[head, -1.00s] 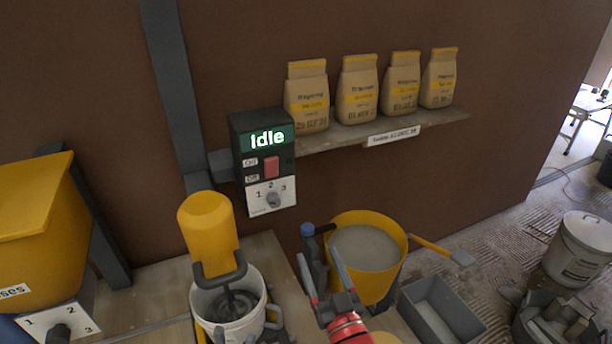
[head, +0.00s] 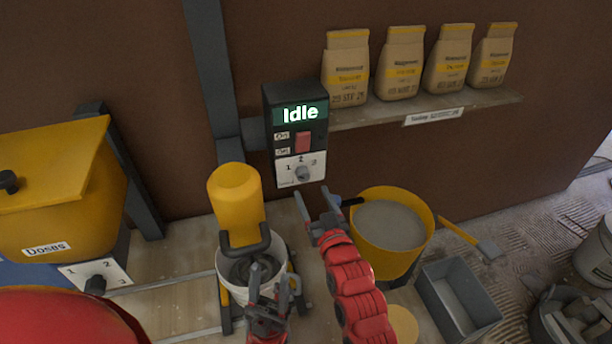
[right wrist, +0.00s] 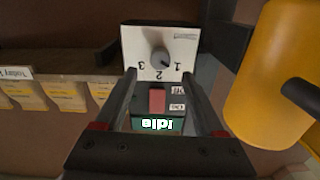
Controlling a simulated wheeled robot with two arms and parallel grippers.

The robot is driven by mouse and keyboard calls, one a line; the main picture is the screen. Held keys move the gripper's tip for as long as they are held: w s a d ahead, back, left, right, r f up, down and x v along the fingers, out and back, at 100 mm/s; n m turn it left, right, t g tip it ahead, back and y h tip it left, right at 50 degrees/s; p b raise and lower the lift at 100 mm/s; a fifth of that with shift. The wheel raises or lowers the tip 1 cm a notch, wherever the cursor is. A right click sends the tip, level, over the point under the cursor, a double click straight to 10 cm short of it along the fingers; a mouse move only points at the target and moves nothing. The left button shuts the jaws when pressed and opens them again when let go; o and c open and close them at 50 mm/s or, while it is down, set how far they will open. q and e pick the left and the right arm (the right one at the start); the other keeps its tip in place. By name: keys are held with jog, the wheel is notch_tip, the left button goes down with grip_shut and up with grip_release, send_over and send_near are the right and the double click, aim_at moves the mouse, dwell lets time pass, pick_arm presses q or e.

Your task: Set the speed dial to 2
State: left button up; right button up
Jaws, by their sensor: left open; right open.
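The control box (head: 282,115) on the wall has a green display reading "Idle", a red switch (head: 302,142) and a white panel with the grey speed dial (head: 302,173), marked 1, 2 and 3. In the right wrist view the box is upside down, and the dial (right wrist: 160,60) seems to point towards 1. My right gripper (head: 318,205) is open and empty, just below and in front of the dial panel; its fingers frame the box in its wrist view (right wrist: 165,100). My left gripper (head: 272,295) is open, low in front of the white bucket.
A yellow mixer (head: 235,195) stands over a white bucket (head: 228,290) left of my right gripper. A yellow tub (head: 420,228) of grey material is close on the right. A yellow "Doses" bin (head: 60,190) has its own dial (head: 95,285). Paper bags (head: 400,62) line the shelf (head: 370,113).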

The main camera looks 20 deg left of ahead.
aim_at(305, 178)
jog(key=shift+p+x, duration=0.75)
jog(key=shift+x, duration=2.35)
grip_shut()
